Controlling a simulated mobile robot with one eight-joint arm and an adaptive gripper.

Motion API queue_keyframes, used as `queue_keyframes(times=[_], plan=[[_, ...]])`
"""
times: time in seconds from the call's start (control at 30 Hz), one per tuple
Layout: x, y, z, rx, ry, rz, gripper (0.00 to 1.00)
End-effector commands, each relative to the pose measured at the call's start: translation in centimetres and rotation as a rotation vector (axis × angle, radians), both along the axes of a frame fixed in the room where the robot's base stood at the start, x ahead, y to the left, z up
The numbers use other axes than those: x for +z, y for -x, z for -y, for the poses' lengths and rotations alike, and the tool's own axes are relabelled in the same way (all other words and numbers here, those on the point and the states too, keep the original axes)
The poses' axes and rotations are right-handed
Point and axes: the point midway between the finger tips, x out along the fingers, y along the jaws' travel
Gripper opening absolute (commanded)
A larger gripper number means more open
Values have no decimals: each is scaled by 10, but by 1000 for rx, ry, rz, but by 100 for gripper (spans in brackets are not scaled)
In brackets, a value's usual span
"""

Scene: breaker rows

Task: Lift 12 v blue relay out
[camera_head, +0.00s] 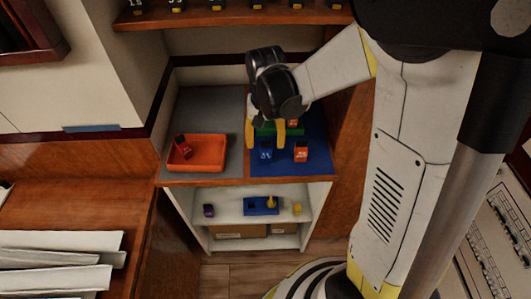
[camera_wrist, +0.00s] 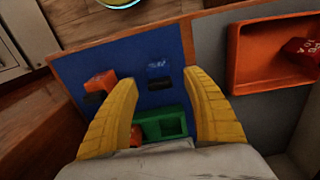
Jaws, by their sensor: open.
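The blue relay (camera_head: 265,152) with pale marking sits on the blue mat (camera_head: 320,160), toward its front. It also shows in the wrist view (camera_wrist: 158,69), beyond and between my fingertips, its lettering too small to read surely. My gripper (camera_head: 265,138) has its yellow fingers spread, with nothing between them, above the mat. In the wrist view my gripper (camera_wrist: 159,80) points toward the blue relay without visibly touching it. A green socket block (camera_wrist: 163,124) lies behind the relay, partly hidden by my fingers; one square well looks empty.
An orange-red relay (camera_head: 301,152) stands right of the blue one. An orange tray (camera_head: 215,165) on the grey left side holds a red relay (camera_head: 183,147). A shelf below holds a purple block (camera_head: 208,210), a blue holder (camera_head: 252,208) and a yellow block (camera_head: 297,208).

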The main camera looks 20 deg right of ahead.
Motion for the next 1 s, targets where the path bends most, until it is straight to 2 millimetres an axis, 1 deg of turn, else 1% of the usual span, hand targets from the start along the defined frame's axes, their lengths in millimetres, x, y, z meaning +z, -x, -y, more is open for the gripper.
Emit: queue_keyframes(times=[0.03,0.1,0.2,0.3,0.47,0.5,0.57,0.6,0.63,0.67,1.0], plan=[[-12,-1,1,0,0,0,58],[-24,0,2,-1,0,0,58],[-38,-1,2,0,0,0,58],[-43,0,2,0,0,0,58],[-41,0,2,0,0,0,58],[-41,0,2,0,0,0,47],[-41,0,2,0,0,0,29],[-41,0,2,0,0,0,16],[-41,0,2,0,0,0,7],[-41,0,2,0,0,0,0],[-41,0,2,0,0,0,0]])
